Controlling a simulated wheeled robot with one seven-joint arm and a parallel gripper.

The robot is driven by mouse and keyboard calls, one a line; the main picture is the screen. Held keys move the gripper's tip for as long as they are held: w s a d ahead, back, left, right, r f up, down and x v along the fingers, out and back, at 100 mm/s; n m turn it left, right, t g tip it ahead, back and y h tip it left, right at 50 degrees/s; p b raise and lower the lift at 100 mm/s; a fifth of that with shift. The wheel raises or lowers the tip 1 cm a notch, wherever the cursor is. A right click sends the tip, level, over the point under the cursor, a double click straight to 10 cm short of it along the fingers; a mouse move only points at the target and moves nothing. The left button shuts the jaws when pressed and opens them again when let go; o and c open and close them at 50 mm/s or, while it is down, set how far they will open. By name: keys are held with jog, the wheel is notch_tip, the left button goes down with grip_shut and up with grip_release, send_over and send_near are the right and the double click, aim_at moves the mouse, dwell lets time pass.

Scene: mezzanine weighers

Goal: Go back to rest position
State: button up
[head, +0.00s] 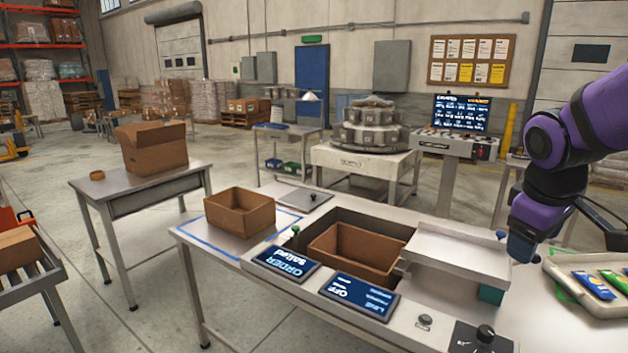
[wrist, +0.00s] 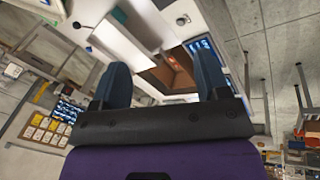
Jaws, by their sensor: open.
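My gripper (head: 521,247) is at the right in the head view, hanging over the right end of the weighing station by the raised metal plate. In the wrist view its two blue fingers (wrist: 164,88) stand wide apart with nothing between them. An open brown box (head: 354,252) sits in the recess of the station, and it also shows beyond the fingers in the wrist view (wrist: 178,68). The box looks empty in the head view; a small reddish spot shows inside it in the wrist view. Another open box (head: 240,212) stands inside the blue outline on the left.
Two dark blue panels, one reading ORDER (head: 286,264) and one reading OFF (head: 358,296), lie along the front edge. A tray (head: 575,294) with colourful packets is at the far right. A side table (head: 135,190) holds a larger carton.

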jog(key=s+a+r+m+t+y, duration=0.1)
jog(key=s+a+r+m, duration=0.1)
jog(key=s, duration=0.4)
jog(key=s+a+r+m+t+y, duration=0.1)
jog(key=s+a+r+m, duration=0.1)
jog(key=s, duration=0.4)
jog(key=shift+s+a+r+m, duration=0.15)
jog(key=shift+s+r+m, duration=0.25)
jog(key=shift+r+m, duration=0.4)
jog(key=shift+r, duration=0.1)
